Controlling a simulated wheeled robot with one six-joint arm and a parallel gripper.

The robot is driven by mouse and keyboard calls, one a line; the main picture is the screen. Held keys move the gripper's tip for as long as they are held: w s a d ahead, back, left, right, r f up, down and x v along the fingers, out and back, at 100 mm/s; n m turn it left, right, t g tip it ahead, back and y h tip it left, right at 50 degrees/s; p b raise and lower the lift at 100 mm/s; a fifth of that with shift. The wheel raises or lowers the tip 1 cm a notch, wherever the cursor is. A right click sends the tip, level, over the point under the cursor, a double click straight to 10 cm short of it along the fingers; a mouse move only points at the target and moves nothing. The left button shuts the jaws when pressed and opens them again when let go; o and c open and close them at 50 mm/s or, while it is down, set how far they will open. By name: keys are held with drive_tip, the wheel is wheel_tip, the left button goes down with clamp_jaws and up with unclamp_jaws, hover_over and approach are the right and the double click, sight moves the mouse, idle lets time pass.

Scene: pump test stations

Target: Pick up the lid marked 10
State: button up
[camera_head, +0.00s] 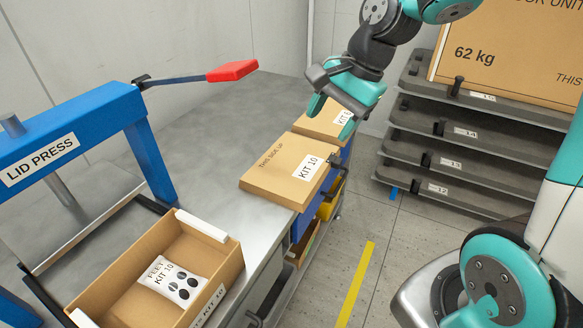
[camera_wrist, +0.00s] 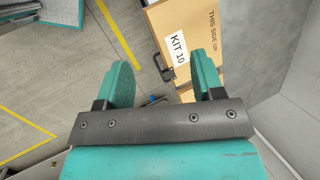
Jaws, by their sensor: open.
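A flat cardboard lid (camera_head: 275,183) lies near the edge of the grey bench, with a white "KIT 10" label and "THIS SIDE UP" printed on it. The lid also shows in the wrist view (camera_wrist: 237,22), beyond my fingertips, its label partly between them. My gripper (camera_head: 333,116) is open and empty, with teal fingers pointing down. In the head view it appears behind the lid, over a second cardboard piece (camera_head: 317,122) whose label starts with "KIT" and is partly hidden. The fingers show apart in the wrist view (camera_wrist: 162,65).
A blue lid press (camera_head: 150,150) with a red-handled lever stands at left. An open cardboard box (camera_head: 232,262) holding a "FEET KIT 10" bag (camera_head: 172,281) is in front. A dark rack (camera_head: 450,155) with a "62 kg" carton (camera_head: 510,50) stands right. Bare bench lies behind the press.

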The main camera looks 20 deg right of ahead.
drive_tip(key=w+d+f+m, duration=0.4)
drive_tip(key=w+d+m, duration=0.1)
drive_tip(key=d+m, duration=0.45)
drive_tip(key=m+t+h+b, duration=0.1)
drive_tip(key=m, duration=0.6)
approach(341, 162)
drive_tip(key=shift+x, duration=4.8)
drive_tip(key=shift+d, duration=0.15)
drive_tip(key=c, duration=1)
